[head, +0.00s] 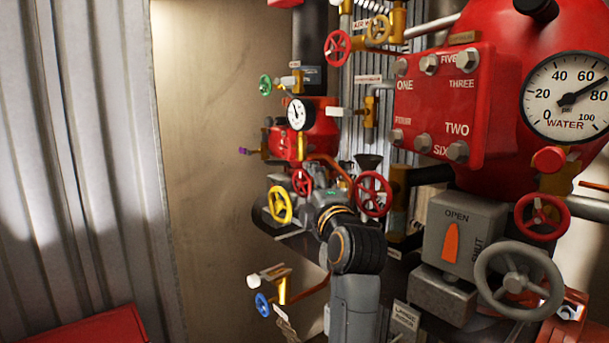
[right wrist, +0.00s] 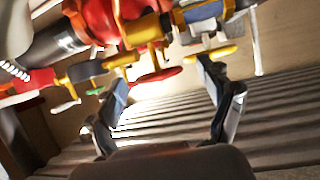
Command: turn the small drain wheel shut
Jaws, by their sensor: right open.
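I cannot tell for sure which handwheel is the small drain wheel, as most tags are too small to read. In the head view, a yellow wheel (head: 280,205), a red wheel (head: 302,182) and a larger red wheel (head: 372,194) cluster around the end of my right arm. A blue wheel (head: 263,304) sits lower left by a tilted tag. My right gripper (right wrist: 166,98) is open and empty in the right wrist view. A red wheel (right wrist: 156,75) shows beyond the gap, and a yellow wheel (right wrist: 210,53) near the right finger. My left gripper is not seen.
A large grey wheel (head: 518,281) and an OPEN/SHUT box (head: 462,235) stand at right. Above are a red numbered plate (head: 455,105) and a water gauge (head: 567,97). A green wheel (head: 265,85) is upper left. The bare wall (head: 210,150) at left is clear.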

